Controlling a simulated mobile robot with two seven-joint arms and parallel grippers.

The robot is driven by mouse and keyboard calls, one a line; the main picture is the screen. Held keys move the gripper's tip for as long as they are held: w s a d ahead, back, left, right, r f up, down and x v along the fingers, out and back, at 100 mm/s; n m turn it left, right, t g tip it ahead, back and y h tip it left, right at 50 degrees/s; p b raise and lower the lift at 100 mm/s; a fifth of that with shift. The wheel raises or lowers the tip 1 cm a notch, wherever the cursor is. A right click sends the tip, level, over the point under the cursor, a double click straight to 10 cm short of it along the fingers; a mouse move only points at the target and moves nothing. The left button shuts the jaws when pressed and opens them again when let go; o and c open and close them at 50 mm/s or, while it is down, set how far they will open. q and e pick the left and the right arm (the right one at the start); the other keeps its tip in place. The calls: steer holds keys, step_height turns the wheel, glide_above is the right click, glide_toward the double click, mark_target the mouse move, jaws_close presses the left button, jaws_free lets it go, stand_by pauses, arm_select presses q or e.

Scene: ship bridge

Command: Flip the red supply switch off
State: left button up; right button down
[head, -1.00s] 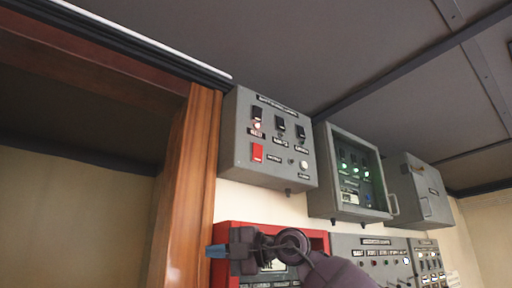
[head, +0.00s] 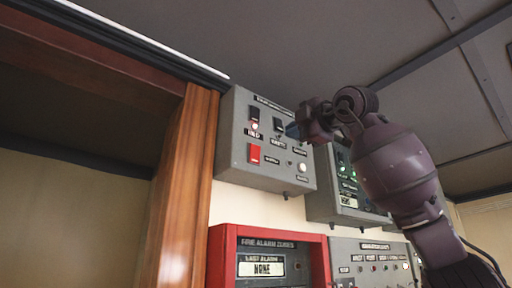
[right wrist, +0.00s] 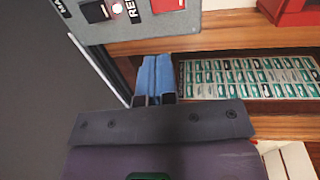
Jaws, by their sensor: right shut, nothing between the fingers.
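A grey switch box (head: 235,172) hangs high on the wall. On its left side are a black switch (head: 255,113), a lit lamp (head: 254,126) below it, and a red switch (head: 254,154) lower down. The red switch also shows at the top edge of the right wrist view (right wrist: 168,4), partly cut off. My right gripper (head: 292,130) is shut and empty, its blue fingertips close in front of the box's upper right, hiding a switch there. Its blue fingers also show in the right wrist view (right wrist: 153,80). I cannot tell whether it touches. My left gripper is out of view.
A grey cabinet with green lights (head: 325,205) hangs right of the box, partly behind my right arm. A red fire alarm panel (head: 222,262) is below. A wooden post (head: 185,200) stands left of the box.

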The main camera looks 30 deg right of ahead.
steer(key=shift+r, duration=0.1)
stand_by(0.3)
steer(key=p, duration=0.5)
glide_toward(254, 148)
steer(key=w, duration=0.4)
steer(key=w+r, duration=0.1)
steer(key=w, duration=0.1)
steer(key=shift+a, duration=0.25)
steer(key=shift+w, duration=0.75)
